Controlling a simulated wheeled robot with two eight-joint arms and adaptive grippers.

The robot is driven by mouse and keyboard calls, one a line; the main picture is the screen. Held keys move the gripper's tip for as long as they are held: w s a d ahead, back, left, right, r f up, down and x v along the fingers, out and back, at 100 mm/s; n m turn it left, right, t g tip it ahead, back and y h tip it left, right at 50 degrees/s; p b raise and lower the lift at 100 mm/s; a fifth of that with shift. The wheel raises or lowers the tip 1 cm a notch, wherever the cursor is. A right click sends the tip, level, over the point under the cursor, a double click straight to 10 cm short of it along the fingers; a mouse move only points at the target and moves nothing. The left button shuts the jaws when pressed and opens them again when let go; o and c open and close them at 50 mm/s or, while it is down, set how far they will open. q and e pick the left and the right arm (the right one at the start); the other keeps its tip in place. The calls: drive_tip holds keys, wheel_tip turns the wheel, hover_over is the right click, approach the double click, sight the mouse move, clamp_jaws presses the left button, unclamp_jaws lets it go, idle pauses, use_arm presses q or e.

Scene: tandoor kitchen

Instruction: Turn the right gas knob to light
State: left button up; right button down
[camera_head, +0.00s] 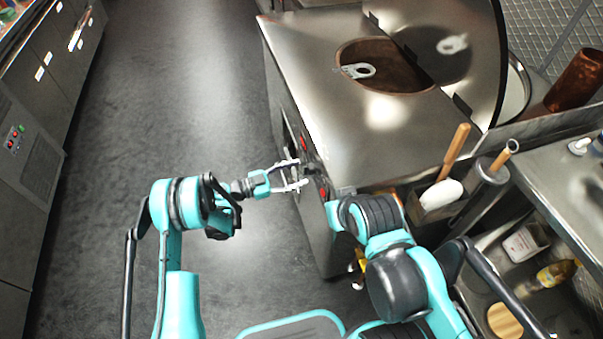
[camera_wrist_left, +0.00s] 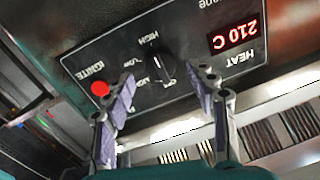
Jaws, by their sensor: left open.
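The control panel (camera_wrist_left: 140,50) shows upside down in the left wrist view. It carries one dark round knob (camera_wrist_left: 165,68) with HIGH and LOW marks around it. A red IGNITE button (camera_wrist_left: 100,88) is on the left and a red 210 C HEAT display (camera_wrist_left: 237,36) on the right. My left gripper (camera_wrist_left: 167,78) is open, with the knob in the gap between its fingertips; contact is not clear. In the head view, my left gripper (camera_head: 294,176) is at the front of the steel tandoor counter (camera_head: 330,110). My right gripper cannot be made out.
The tandoor's round opening (camera_head: 385,80) has a raised lid (camera_head: 450,45) beside it. A holder with a wooden-handled tool (camera_head: 455,150) stands at the counter's right. A shelf with bottles (camera_head: 555,272) is at lower right. The floor (camera_head: 180,110) to the left is clear.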

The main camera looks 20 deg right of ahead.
use_arm(q)
drive_tip(key=shift+w+d, duration=0.15)
drive_tip(key=shift+d, duration=1.05)
drive_tip(key=shift+c, duration=0.3)
drive_tip(key=c, duration=1.1)
